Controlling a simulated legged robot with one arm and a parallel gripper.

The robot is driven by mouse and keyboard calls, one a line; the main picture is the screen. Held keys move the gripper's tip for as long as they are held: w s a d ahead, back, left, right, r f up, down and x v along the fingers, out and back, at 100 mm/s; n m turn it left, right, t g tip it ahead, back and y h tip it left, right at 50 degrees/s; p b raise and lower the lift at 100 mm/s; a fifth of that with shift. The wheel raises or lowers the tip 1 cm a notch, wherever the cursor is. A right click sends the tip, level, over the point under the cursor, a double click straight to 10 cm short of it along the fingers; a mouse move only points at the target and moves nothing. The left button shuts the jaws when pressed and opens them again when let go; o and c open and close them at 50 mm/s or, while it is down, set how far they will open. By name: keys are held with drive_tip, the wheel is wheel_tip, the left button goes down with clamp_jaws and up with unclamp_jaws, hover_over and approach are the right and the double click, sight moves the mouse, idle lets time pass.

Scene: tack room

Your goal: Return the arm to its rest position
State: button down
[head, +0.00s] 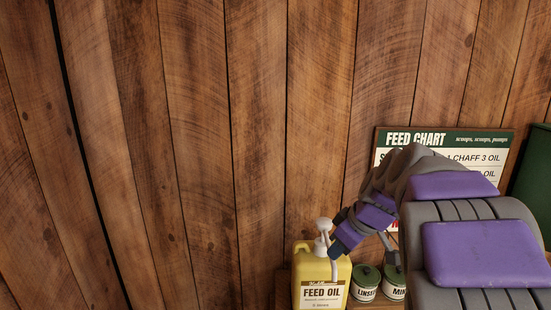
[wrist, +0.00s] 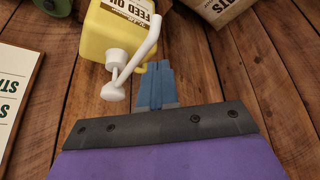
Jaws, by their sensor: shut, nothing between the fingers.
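My arm, purple and grey, reaches in from the lower right of the head view. My gripper (head: 337,250) points down and left, close beside the white pump top (head: 324,226) of a yellow feed oil jug (head: 310,262). In the wrist view my gripper's blue-grey fingers (wrist: 158,66) are together with nothing between them. The jug (wrist: 92,38) and its white pump (wrist: 115,58) lie just left of the fingers there. Whether the fingers touch the pump or jug I cannot tell.
Two green-lidded tins (head: 364,290) stand right of the jug, partly behind my arm. A feed chart (head: 450,137) is behind my arm before the plank wall (head: 180,130). In the wrist view, a brown package (wrist: 222,8) is upper right and a pale sign (wrist: 18,75) left.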

drive_tip(key=s+f+m+g+h, duration=0.1)
drive_tip(key=s+f, duration=0.4)
drive_tip(key=s, duration=0.7)
drive_tip(key=s+f+m+g+h+b, duration=0.1)
drive_tip(key=s+f+m+g, duration=0.2)
drive_tip(key=s, duration=0.9)
drive_tip(key=s+f+m+g+h+b, duration=0.1)
drive_tip(key=s+f+m, duration=0.4)
drive_tip(key=s, duration=0.7)
wheel_tip(320, 180, down, 2)
drive_tip(key=shift+f+g, duration=0.15)
drive_tip(key=shift+g, duration=0.25)
